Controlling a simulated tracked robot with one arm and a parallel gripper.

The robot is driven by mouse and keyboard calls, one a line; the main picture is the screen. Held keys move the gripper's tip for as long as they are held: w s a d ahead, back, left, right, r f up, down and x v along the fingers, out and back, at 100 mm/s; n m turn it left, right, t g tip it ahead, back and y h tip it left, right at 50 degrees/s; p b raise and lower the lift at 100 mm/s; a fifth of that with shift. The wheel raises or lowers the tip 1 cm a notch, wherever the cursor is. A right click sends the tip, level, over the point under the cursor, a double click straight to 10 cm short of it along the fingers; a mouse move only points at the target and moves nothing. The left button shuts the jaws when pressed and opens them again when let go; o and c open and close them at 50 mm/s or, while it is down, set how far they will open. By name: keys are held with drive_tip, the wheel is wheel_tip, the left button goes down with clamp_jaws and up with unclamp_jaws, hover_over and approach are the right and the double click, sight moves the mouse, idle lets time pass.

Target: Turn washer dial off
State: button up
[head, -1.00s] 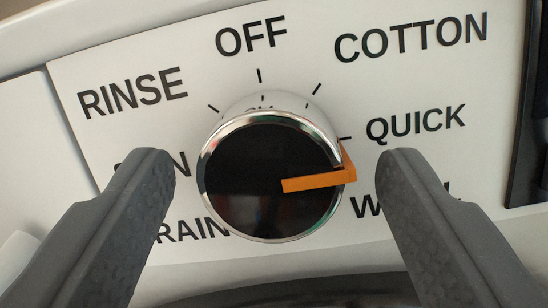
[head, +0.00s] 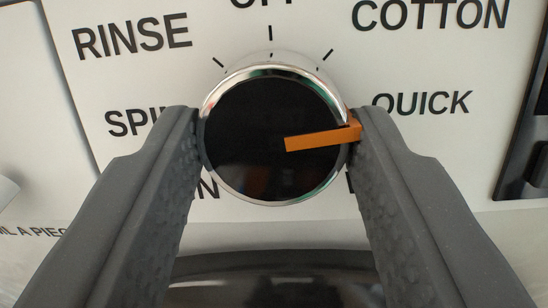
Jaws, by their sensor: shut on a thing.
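The washer dial (head: 262,155) is a round knob with a black face and a chrome rim, in the middle of the head view. Its orange pointer (head: 322,138) points right, toward the QUICK label (head: 422,103). The OFF label (head: 262,3) is at the top edge, mostly cut off, above a tick mark. My gripper (head: 275,140) is shut on the dial, with one grey finger on its left side and one on its right at the pointer's end. The fingers hide the labels at lower left and lower right in part.
The white panel carries the RINSE label (head: 132,36) at upper left and the COTTON label (head: 432,14) at upper right. A dark recessed part (head: 530,150) is at the right edge. A dark curved surface (head: 275,285) lies below the panel.

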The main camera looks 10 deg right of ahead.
drive_tip(key=n+p, duration=0.2)
drive_tip(key=n+y+p, duration=0.1)
drive_tip(key=n, duration=0.2)
drive_tip(key=shift+d+r+y+p, duration=0.1)
drive_tip(key=shift+d+y+p, duration=0.1)
drive_tip(key=shift+y+p, duration=0.15)
drive_tip(key=n+y+p, duration=0.1)
drive_tip(key=n, duration=0.3)
drive_tip(key=shift+p, duration=0.3)
drive_tip(key=n+g+y, duration=0.1)
drive_tip(key=n, duration=0.7)
drive_tip(key=shift+g+b, duration=0.4)
drive_tip(key=shift+s+a+n+y, duration=0.1)
drive_tip(key=shift+n+y, duration=0.15)
drive_tip(key=shift+n, duration=0.35)
drive_tip(key=o, duration=1)
drive_tip(key=shift+c, duration=0.2)
drive_tip(key=shift+r, duration=0.1)
